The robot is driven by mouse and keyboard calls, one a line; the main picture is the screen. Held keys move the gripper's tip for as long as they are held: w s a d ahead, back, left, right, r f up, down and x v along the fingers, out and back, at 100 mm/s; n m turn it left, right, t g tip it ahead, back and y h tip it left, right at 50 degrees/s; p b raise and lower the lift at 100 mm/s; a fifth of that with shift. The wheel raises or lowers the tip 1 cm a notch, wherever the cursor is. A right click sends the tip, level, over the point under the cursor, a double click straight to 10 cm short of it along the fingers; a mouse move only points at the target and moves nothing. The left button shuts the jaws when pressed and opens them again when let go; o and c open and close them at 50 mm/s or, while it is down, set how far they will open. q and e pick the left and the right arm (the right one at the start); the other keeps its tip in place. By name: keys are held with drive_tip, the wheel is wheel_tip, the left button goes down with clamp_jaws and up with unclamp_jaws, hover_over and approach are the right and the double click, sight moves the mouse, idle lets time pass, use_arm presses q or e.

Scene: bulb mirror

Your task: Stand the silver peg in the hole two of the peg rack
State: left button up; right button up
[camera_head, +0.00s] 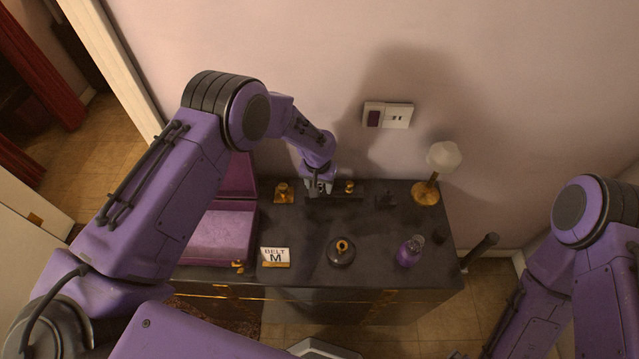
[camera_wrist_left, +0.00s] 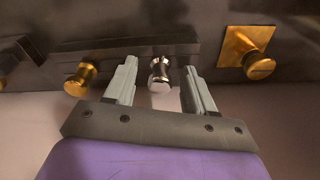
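The silver peg (camera_wrist_left: 160,75) is between the two fingers of my left gripper (camera_wrist_left: 160,88) in the left wrist view, with a gap on each side. My left gripper (camera_head: 319,189) is open and low at the dark peg rack (camera_head: 335,197), near the wall. The peg's inner end meets the rack (camera_wrist_left: 130,45); it looks upright there, but the hole itself is hidden. A gold peg (camera_head: 349,187) stands in the same rack, and it also shows in the left wrist view (camera_wrist_left: 80,79). My right gripper is out of view.
A gold knob on a square plate (camera_head: 284,195) stands left of the rack. A lamp (camera_head: 427,190) is to the right. A purple-lined box (camera_head: 220,237), a BELT M card (camera_head: 275,257), a dark round pot (camera_head: 341,252) and a purple bottle (camera_head: 409,251) stand nearer.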

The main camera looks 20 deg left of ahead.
use_arm(q)
wheel_tip(320, 180, up, 10)
drive_tip(key=s+b, duration=0.1)
drive_tip(key=shift+s+r, duration=0.15)
drive_tip(key=shift+r, duration=0.1)
drive_tip(key=shift+r, duration=0.1)
idle(0.4)
